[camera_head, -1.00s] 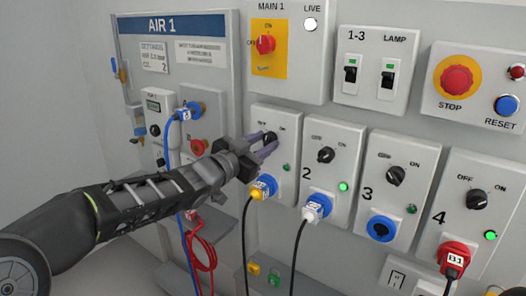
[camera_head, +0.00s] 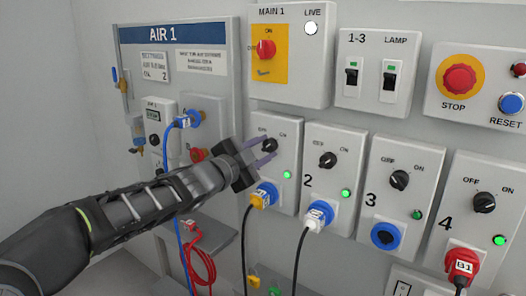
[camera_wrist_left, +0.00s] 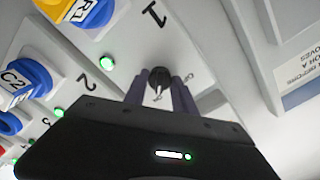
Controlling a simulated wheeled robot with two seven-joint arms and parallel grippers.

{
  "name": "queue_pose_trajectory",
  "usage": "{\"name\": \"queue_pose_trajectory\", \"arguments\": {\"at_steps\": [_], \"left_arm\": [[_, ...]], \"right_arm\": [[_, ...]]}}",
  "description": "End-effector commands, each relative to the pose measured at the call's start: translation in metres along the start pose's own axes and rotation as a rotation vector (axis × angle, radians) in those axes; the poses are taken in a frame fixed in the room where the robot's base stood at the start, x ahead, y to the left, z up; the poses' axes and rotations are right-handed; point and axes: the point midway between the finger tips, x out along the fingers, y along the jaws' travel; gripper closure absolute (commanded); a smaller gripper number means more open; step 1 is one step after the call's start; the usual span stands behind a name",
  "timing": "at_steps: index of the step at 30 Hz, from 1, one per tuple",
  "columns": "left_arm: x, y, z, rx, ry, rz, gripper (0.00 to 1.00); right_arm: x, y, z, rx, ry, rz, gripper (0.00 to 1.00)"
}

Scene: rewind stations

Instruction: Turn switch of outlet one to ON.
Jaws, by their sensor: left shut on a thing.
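The black rotary switch of outlet one (camera_head: 270,146) sits at the top of the grey outlet one panel (camera_head: 288,128), under OFF and ON marks. My left gripper (camera_head: 266,153) reaches it from the left, with its two purple-grey fingers at the knob. In the left wrist view the knob (camera_wrist_left: 160,76) lies between the fingers (camera_wrist_left: 160,92), which are shut on it. A pale mark shows on the knob, but its exact setting is hard to read. The green lamp of outlet one (camera_head: 287,174) is lit, also in the left wrist view (camera_wrist_left: 107,62). My right gripper is out of view.
A yellow-labelled blue plug (camera_head: 264,195) sits below the switch. Outlet two (camera_head: 328,160), outlet three (camera_head: 399,180) and outlet four (camera_head: 484,202) stand to the right. The red main switch (camera_head: 266,48) is above. Blue and red hoses hang at the left.

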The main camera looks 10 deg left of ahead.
Motion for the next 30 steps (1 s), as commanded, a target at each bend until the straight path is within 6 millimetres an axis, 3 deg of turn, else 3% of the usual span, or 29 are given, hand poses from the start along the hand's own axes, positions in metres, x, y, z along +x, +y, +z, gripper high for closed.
{"name": "queue_pose_trajectory", "arguments": {"at_steps": [8,9,16,25,30], "left_arm": [[0.000,0.001,0.001,0.003,-0.001,0.002,1.00],[0.000,0.001,0.001,0.003,-0.001,0.002,0.67],[0.000,0.001,0.000,0.001,-0.001,0.001,0.48],[-0.001,0.000,0.000,0.000,0.000,0.000,0.46],[-0.015,-0.001,0.000,0.000,-0.001,-0.002,0.46]], "right_arm": [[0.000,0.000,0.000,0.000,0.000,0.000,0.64],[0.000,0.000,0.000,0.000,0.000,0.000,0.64],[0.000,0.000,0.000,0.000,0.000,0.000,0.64],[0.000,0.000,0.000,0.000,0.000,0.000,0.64],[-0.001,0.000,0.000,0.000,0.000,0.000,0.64]]}}
